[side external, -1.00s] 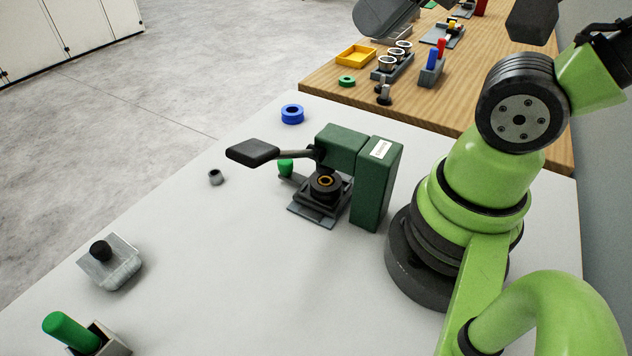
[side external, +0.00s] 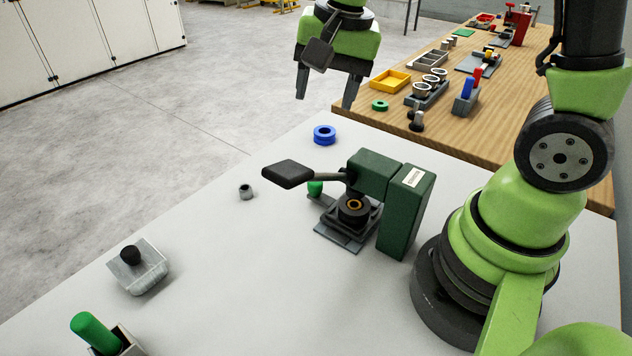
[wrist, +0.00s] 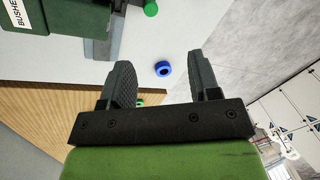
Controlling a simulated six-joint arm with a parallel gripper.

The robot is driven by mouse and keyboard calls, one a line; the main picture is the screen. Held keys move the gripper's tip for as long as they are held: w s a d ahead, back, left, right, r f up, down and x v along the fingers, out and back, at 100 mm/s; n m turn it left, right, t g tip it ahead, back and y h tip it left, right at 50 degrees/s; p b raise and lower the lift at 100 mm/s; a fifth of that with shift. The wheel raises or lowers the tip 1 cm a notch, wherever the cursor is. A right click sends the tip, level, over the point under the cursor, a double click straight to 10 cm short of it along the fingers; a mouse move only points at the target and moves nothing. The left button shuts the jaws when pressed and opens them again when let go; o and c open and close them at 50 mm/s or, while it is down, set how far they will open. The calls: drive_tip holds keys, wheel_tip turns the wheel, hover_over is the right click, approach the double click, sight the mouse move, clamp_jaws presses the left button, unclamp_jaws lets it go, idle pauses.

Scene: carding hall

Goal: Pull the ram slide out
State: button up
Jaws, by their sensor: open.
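A dark green press (side external: 405,215) stands on the white table in the side view, with a black lever paddle (side external: 288,174) reaching left. Below its head, a dark round holder with an orange-brown ring (side external: 354,205) sits on a grey slide base (side external: 338,240). A green knob (side external: 315,187) shows at the far left of this base, partly behind the lever; it also shows in the wrist view (wrist: 151,8). My gripper (side external: 325,101) is open and empty, pointing down beyond the press and well apart from it. How far the slide extends cannot be told.
A blue ring (side external: 324,135) and a small grey ring (side external: 246,192) lie on the white table. A metal block with a black knob (side external: 138,268) and a green-handled holder (side external: 97,334) are front left. The wooden bench (side external: 450,136) behind holds trays and parts.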

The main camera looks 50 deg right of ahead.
sight(315, 183)
drive_tip(key=w+f+m, duration=0.1)
drive_tip(key=f, duration=0.2)
drive_tip(key=w+d+f+m+g, duration=0.1)
drive_tip(key=f, duration=0.2)
drive_tip(key=w+f+m+g, duration=0.1)
drive_tip(key=f, duration=0.3)
drive_tip(key=shift+d, duration=0.3)
wheel_tip(315, 183, down, 10)
clamp_jaws()
drive_tip(key=d, duration=1.2)
drive_tip(key=shift+w+d, duration=0.1)
drive_tip(key=shift+d, duration=0.2)
unclamp_jaws()
drive_tip(key=shift+r, duration=0.1)
